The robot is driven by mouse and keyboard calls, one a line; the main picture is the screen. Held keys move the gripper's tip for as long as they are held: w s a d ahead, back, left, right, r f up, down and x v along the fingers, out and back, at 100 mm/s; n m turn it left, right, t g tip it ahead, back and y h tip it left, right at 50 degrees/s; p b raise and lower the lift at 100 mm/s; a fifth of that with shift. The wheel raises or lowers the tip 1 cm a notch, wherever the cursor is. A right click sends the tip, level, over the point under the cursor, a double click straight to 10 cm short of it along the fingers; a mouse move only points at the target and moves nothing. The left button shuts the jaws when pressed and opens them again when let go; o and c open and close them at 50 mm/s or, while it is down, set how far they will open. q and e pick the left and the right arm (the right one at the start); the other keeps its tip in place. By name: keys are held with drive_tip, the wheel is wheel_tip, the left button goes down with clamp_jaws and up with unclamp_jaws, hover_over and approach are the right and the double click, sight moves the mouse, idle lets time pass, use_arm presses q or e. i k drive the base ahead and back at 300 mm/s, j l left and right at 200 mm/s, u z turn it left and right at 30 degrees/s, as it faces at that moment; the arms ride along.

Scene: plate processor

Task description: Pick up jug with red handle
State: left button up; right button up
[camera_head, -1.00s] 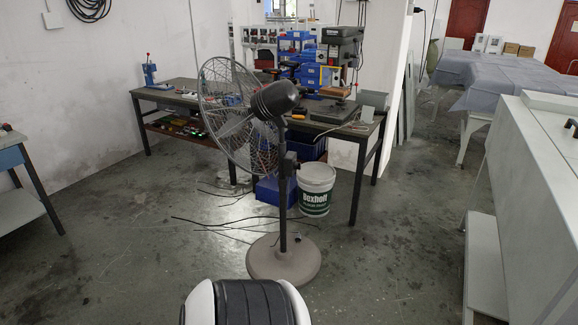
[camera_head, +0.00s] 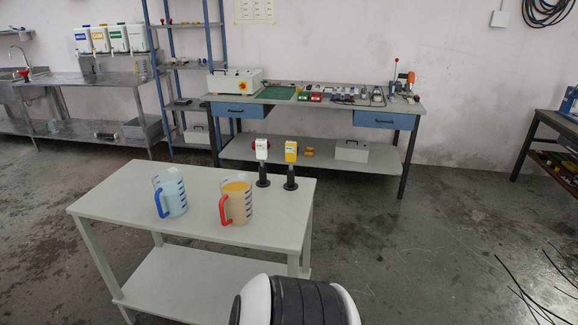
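The jug with a red handle (camera_head: 238,203) stands upright on a white table (camera_head: 120,205) left of centre. It holds an orange-yellow liquid, and its red handle is on its left side. A similar jug with a blue handle (camera_head: 171,197) and pale blue liquid stands to its left, apart from it. Neither of my grippers shows in the head view.
Two dark-based devices, one white and red (camera_head: 262,155) and one white and yellow (camera_head: 290,158), stand at the table's back right. A blue-drawered workbench (camera_head: 300,107) stands behind. A steel sink counter (camera_head: 80,82) is at the left. Open floor lies to the right.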

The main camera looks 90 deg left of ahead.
sight(236, 200)
drive_tip(key=u, duration=3.15)
drive_tip(key=z, duration=5.05)
drive_tip(key=u, duration=4.95)
